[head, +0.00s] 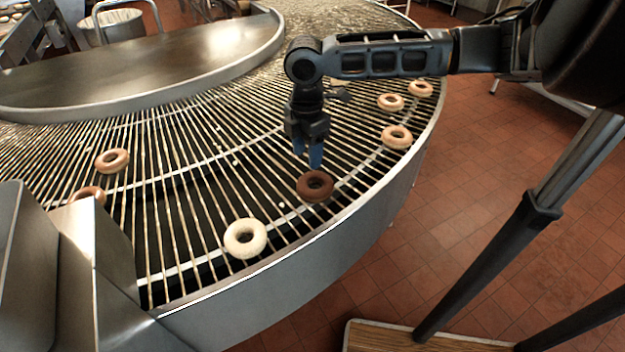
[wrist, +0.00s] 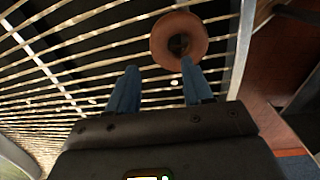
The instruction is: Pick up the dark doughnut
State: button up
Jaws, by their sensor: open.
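The dark doughnut (head: 315,186) is a brown ring lying on the wire rack near its outer rim. It also shows in the wrist view (wrist: 197,40), at the top, beyond the fingertips. My gripper (head: 308,158) is open and points down with blue fingers, just above and behind the doughnut in the head view. In the wrist view my gripper (wrist: 160,78) has its two fingers apart; the right fingertip overlaps the doughnut's lower edge, and the left one is off to its left. Whether that fingertip touches the doughnut I cannot tell.
A pale doughnut (head: 245,239) lies to the left and nearer. Lighter brown doughnuts lie on the right (head: 397,137) and left (head: 112,161). The curved metal rim (head: 345,228) bounds the rack (head: 190,215). A round steel top (head: 150,60) stands behind.

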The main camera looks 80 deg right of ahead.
aim_at(308, 175)
notch_tip(308, 175, down, 8)
jog(key=shift+r+p, duration=0.25)
jog(key=shift+p, duration=0.15)
jog(key=shift+c, duration=0.2)
jog(key=c, duration=0.8)
